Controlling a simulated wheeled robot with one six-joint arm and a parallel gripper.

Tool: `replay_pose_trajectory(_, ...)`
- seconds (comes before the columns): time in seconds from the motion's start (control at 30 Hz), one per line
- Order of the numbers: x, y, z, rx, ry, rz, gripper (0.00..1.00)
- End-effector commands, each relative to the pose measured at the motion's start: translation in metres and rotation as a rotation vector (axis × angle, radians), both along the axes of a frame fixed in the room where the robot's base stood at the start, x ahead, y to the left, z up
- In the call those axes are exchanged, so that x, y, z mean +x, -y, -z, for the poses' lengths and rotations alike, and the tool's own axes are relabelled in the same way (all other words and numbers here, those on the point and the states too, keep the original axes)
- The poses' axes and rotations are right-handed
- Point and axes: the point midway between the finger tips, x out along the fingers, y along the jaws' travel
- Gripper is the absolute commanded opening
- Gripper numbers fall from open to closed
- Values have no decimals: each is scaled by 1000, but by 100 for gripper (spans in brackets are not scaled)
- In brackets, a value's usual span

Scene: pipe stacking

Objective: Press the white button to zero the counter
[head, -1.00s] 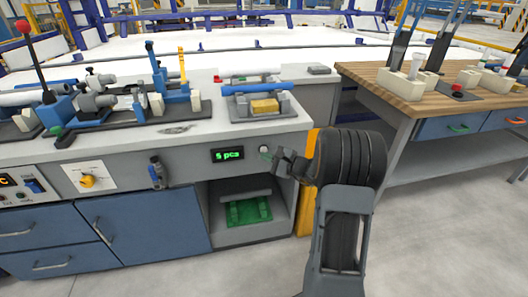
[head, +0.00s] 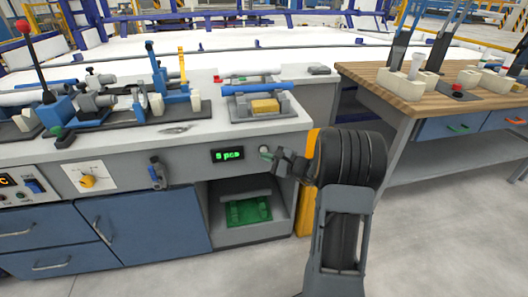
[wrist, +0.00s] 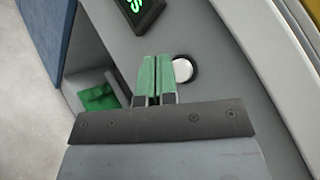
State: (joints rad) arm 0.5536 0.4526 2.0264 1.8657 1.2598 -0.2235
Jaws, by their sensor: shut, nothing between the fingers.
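The round white button (wrist: 183,70) sits in a dark ring on the grey bench front. In the head view the button (head: 264,149) is partly hidden by my fingertips. The counter display (head: 228,155) is left of it, with green text ending in "pcs"; its digit is blurred. A corner of the display (wrist: 142,12) shows in the wrist view. My gripper (head: 267,157) is shut and empty, its green fingers (wrist: 155,62) side by side. The fingertips appear just beside the button in the wrist view; I cannot tell whether they touch it.
Below the display is an open bay with a green item (head: 248,211) inside. A wooden-topped table (head: 390,82) stands at right.

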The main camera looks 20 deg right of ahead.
Motion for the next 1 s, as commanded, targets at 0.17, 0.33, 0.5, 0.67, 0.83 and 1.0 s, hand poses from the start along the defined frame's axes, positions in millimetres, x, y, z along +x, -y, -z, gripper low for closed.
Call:
replay_pose_trajectory(0.17, 1, 0, 0, 0, 0, 0, 0)
replay_pose_trajectory(0.33, 6, 1, 1, 0, 0, 0, 0)
replay_pose_trajectory(0.5, 9, 2, 0, 0, 0, 0, 0)
replay_pose_trajectory(0.67, 8, 2, 0, 0, 0, 0, 0)
replay_pose_trajectory(0.83, 9, 2, 0, 0, 0, 0, 0)
replay_pose_trajectory(1.0, 10, 2, 0, 0, 0, 0, 0)
